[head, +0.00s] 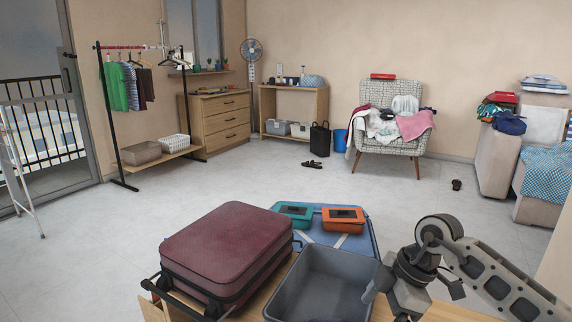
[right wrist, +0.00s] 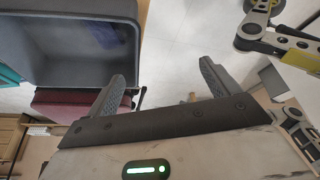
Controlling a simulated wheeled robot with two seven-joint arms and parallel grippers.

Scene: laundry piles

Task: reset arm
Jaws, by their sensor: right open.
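My right gripper (right wrist: 163,85) is open and empty in the right wrist view, its two dark ribbed fingers spread apart. In the head view my right arm comes in from the right, and its wrist is beside the right side of a grey open bin (head: 291,290). The bin also shows at the left of the right wrist view (right wrist: 77,69), with the left finger overlapping its edge in the picture. My left gripper does not show in the head view.
A teal box (head: 296,215) and an orange box (head: 343,220) lie behind the bin. A patterned armchair (head: 393,143) with clothes and a clothes rack (head: 102,110) stand farther back. The mid-room floor is mostly clear.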

